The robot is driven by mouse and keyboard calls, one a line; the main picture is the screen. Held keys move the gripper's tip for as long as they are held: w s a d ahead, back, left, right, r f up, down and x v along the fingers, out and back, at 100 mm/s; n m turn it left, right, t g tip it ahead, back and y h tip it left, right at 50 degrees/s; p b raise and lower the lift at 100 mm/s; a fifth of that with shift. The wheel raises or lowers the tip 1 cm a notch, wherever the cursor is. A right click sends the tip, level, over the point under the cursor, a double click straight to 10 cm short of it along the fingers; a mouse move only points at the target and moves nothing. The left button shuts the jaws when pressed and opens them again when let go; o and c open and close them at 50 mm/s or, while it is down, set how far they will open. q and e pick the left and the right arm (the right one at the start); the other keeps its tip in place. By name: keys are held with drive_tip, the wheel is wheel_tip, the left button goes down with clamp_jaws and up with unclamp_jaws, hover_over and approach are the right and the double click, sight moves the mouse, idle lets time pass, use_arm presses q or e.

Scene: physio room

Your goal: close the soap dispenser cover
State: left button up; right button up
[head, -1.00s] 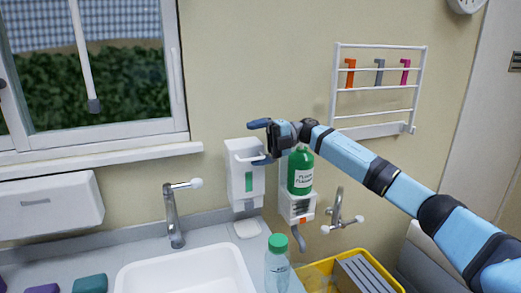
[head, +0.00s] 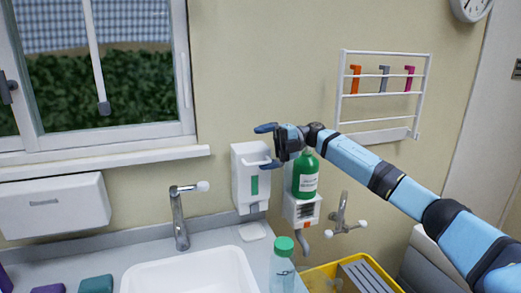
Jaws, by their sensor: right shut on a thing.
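The soap dispenser (head: 240,190) is a white wall box with a green window, left of the green bottle. Its white cover (head: 262,203) faces front; I cannot tell whether it sits fully flush. My right gripper (head: 268,147) is at the dispenser's upper right, one dark blue finger above and one lower against the front. It is shut on the cover near its top edge; the exact contact is partly hidden by the fingers. My left gripper is not in view.
A green bottle (head: 305,180) stands in a white wall holder (head: 303,212) just right of the dispenser. Below are a sink (head: 188,275), a tap (head: 178,220), a clear bottle with a green cap (head: 283,270) and a yellow crate (head: 312,277). A white wall rack (head: 378,128) hangs right.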

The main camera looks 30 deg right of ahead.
drive_tip(key=d, duration=0.1)
drive_tip(key=d+r, duration=0.1)
drive_tip(key=s+d+r, duration=0.1)
drive_tip(key=d, duration=0.1)
drive_tip(key=shift+s, duration=0.1)
drive_tip(key=shift+c, duration=0.4)
drive_tip(key=shift+s+d, duration=0.35)
drive_tip(key=shift+d, duration=0.1)
drive_tip(key=c, duration=0.7)
drive_tip(key=v, duration=0.3)
drive_tip(key=f+v, duration=0.1)
drive_tip(key=v, duration=0.5)
drive_tip(key=shift+s+d+f, duration=0.2)
drive_tip(key=shift+s+f, duration=0.1)
drive_tip(key=shift+c, duration=0.2)
